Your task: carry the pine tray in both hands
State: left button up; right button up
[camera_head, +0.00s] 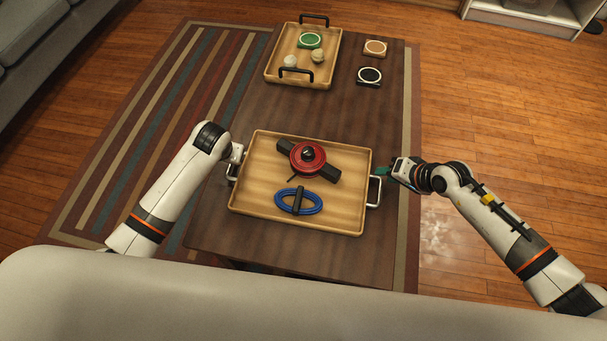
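A light wooden tray (255,203), which I take as the pine tray, lies flat on a dark wooden table. It has pale metal handles at its left and right ends. In it are a red round thing (308,158) with dark side parts and a coiled blue cable (284,201) with a dark band. My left gripper (237,158) is at the left handle (230,173); its fingers are mostly hidden by my arm. My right gripper (385,171) is at the right handle (377,190), with green at its fingertips. I cannot tell if either grips its handle.
A second wooden tray (272,76) with black handles stands at the table's far end, holding a green-and-white item and two pale round things. A tan coaster (375,47) and a black coaster (369,75) lie right of it. The table (330,110) is clear between the trays.

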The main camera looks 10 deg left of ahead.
notch_tip(320, 180, up, 25)
jog(key=p, duration=2.4)
jog(key=v, duration=1.1)
jog(key=shift+s+d, duration=0.25)
jog(key=shift+r, duration=0.1)
